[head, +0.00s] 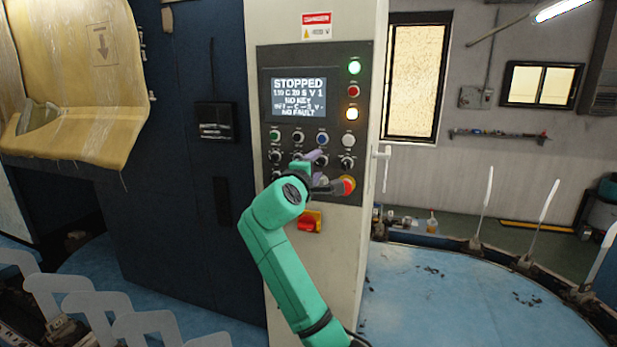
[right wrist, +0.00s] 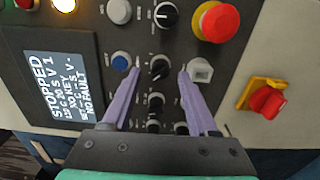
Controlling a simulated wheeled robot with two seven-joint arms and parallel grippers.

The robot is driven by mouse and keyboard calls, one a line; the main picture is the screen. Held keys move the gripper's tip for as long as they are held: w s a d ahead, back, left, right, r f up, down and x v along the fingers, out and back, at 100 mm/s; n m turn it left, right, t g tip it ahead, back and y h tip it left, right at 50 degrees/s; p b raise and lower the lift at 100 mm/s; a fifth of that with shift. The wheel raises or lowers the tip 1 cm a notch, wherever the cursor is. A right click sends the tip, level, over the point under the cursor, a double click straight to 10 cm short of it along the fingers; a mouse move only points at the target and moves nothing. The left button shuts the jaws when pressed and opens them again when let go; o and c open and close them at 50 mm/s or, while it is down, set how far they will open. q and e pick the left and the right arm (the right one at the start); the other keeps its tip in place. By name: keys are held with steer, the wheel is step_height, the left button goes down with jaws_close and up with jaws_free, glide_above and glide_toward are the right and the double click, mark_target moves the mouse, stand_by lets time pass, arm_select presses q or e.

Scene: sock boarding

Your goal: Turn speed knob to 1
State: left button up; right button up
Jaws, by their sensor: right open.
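The control panel (head: 318,105) carries a row of black selector knobs. In the right wrist view, one black knob (right wrist: 158,67) sits between the two lilac fingers of my right gripper (right wrist: 159,70), with a visible gap on each side. In the head view my right gripper (head: 318,168) is at the panel and hides that knob. My right gripper is open, with nothing held. Other black knobs (right wrist: 165,14) (right wrist: 155,103) stand on either side along the row. The knob labels are too small to read. The display (head: 298,98) reads STOPPED. My left gripper is not in view.
A red emergency button (right wrist: 215,22) on a yellow base, a pale key switch (right wrist: 200,70) and a blue button (right wrist: 121,62) are close to the fingers. A red-and-yellow rotary switch (head: 310,221) is lower on the cabinet. A white handle (head: 384,168) sticks out at right.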

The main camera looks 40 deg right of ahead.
steer(key=b+v, duration=0.5)
steer(key=v, duration=0.8)
steer(key=shift+a, duration=0.15)
